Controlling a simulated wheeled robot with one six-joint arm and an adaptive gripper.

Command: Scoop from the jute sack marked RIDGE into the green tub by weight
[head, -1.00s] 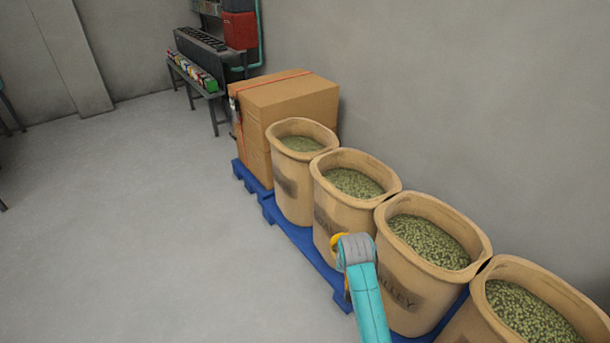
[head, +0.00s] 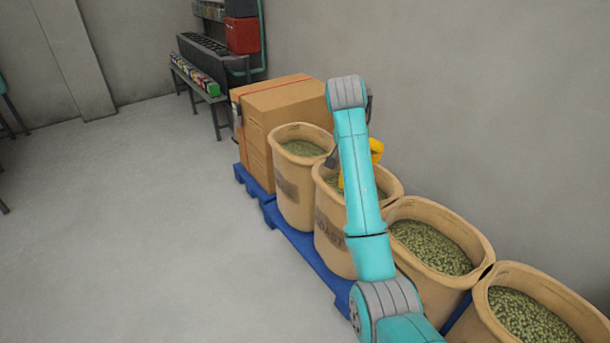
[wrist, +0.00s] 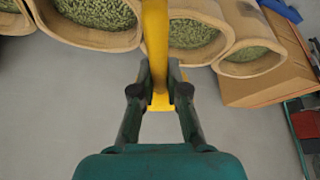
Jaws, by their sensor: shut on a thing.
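My gripper (wrist: 158,88) is shut on the yellow handle of a scoop (wrist: 155,45) in the wrist view. In the head view, yellow parts of the scoop (head: 376,150) show beside my arm, over the second sack from the far end; its bowl is not clearly visible. That jute sack (head: 330,213) is open and full of green pellets, with a dark marking partly covered by my arm. The far sack (head: 292,195) also carries a dark marking too blurred to read. I cannot tell which sack says RIDGE. The green tub is not in view.
Two more open sacks of pellets (head: 480,262) (head: 498,325) stand nearer. The row stands on blue pallets (head: 310,255) along the wall, with a strapped cardboard box (head: 285,103) beyond. A low bench (head: 197,80) stands farther back. The floor to the left is clear.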

